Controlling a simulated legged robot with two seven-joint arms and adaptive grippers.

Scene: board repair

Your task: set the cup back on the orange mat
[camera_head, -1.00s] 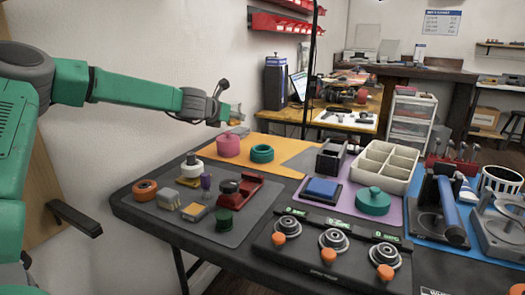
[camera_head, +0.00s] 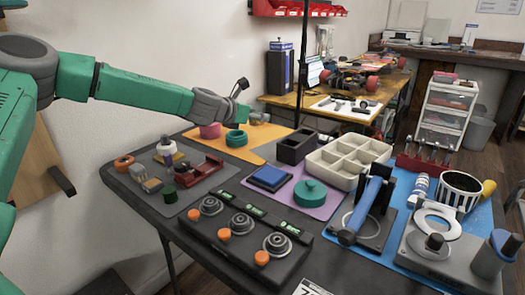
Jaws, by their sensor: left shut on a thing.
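My left gripper (camera_head: 240,97) reaches in from the left over the back of the orange mat (camera_head: 262,134). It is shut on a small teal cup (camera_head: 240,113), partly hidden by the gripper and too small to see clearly. The cup is above the mat's rear part; I cannot tell whether it touches the mat. A pink round pot (camera_head: 210,130) and a teal ring (camera_head: 236,138) sit on the mat, just below and in front of the gripper. My right gripper is not in view.
A dark open box (camera_head: 296,148) and a cream divided tray (camera_head: 348,161) stand right of the mat. A grey mat with small parts, including a red holder (camera_head: 200,168), lies in front. A black-and-white striped container (camera_head: 459,191) stands on the blue mat.

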